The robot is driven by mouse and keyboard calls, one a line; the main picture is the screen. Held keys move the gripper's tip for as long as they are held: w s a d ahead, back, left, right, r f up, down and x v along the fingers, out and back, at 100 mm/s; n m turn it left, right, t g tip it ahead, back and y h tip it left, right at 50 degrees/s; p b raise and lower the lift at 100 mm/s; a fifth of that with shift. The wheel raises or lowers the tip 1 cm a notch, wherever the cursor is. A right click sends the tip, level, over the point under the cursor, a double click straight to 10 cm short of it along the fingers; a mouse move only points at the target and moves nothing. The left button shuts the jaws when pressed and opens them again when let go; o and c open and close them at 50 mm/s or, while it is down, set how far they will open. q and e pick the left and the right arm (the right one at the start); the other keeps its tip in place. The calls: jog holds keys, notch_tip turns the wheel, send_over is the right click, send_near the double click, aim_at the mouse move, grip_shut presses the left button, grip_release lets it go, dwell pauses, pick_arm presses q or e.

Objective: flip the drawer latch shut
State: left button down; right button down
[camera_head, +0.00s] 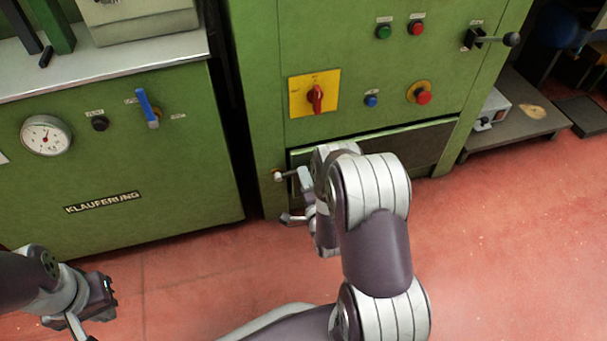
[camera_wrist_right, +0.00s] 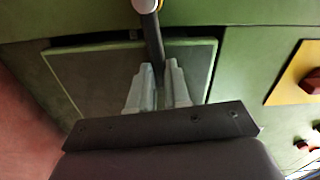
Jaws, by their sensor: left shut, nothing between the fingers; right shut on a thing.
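The drawer latch (camera_head: 279,176) is on the green machine at the left edge of the low drawer panel (camera_head: 425,144). It has a pale round end and a thin dark lever. In the right wrist view the latch lever (camera_wrist_right: 153,40) runs down from the pale end between two grey fingers. My right gripper (camera_head: 303,179) is shut on this lever; the forearm hides part of the drawer panel. The panel also shows behind the fingers in the wrist view (camera_wrist_right: 90,75). My left gripper (camera_head: 104,297) is shut and empty, low over the floor at the lower left.
Above the drawer are a red rotary switch on a yellow plate (camera_head: 301,106), a blue button (camera_head: 371,100) and a red stop button (camera_head: 423,97). A second green cabinet with a gauge (camera_head: 46,135) and blue lever (camera_head: 146,103) stands left. The red floor (camera_head: 500,260) in front is clear.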

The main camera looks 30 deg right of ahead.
jog(key=shift+f+m, duration=0.5)
jog(key=shift+m, duration=0.3)
jog(key=c, duration=1.1)
grip_release()
jog(key=p+v, duration=0.5)
jog(key=v, duration=0.8)
jog(key=shift+d+f+p, duration=0.1)
jog(key=shift+p, duration=0.2)
jog(key=shift+w, duration=0.1)
